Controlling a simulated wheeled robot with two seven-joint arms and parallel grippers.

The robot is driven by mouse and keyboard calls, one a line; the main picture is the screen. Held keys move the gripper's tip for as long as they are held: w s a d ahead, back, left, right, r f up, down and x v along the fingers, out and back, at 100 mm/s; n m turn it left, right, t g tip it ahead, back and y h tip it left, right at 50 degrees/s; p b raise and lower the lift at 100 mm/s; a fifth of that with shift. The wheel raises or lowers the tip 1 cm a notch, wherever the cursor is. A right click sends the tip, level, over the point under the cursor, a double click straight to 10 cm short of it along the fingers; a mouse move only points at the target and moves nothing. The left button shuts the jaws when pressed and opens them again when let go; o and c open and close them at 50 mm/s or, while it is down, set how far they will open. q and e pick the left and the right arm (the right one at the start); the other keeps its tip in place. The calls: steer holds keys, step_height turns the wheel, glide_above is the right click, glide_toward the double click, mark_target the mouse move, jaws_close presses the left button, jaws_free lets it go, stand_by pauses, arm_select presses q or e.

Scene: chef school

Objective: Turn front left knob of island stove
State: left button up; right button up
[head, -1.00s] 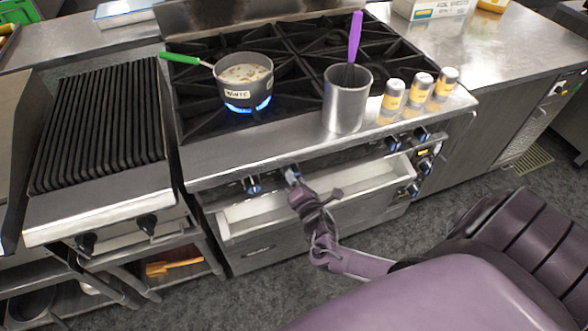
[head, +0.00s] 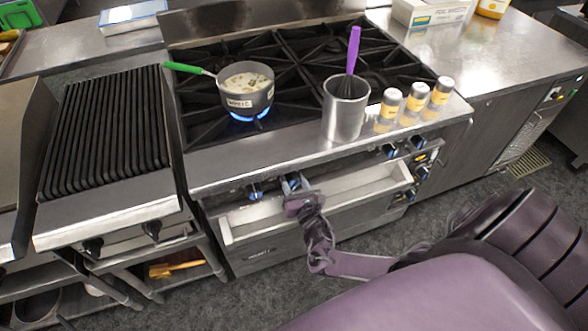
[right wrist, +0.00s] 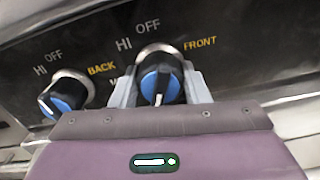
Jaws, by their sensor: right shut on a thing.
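The stove (head: 240,157) has a row of black knobs with blue faces along its front panel. My right gripper (head: 293,184) is at the second knob from the left. In the right wrist view its two grey fingers stand on either side of the knob (right wrist: 160,84) beside the yellow word FRONT, and they are shut on it. The knob's white mark points down, away from OFF. The neighbouring knob (right wrist: 64,95), labelled BACK, is free to the left. A pot of soup (head: 247,92) stands over a lit blue flame (head: 249,115) on a left burner. My left gripper is out of view.
An open, empty-looking drawer (head: 350,192) juts out below the knobs, under my right gripper. A metal cup (head: 345,112) with a purple-handled whisk (head: 353,50) and three shakers (head: 415,102) stand on the stove's front ledge. A ridged grill (head: 105,130) is at the left.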

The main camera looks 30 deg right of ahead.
steer(key=shift+n, duration=0.5)
steer(key=shift+f, duration=0.1)
steer(key=o, duration=1)
steer(key=shift+c, duration=0.2)
steer(key=v, duration=0.7)
steer(key=shift+s+a, duration=0.15)
steer(key=shift+s, duration=0.25)
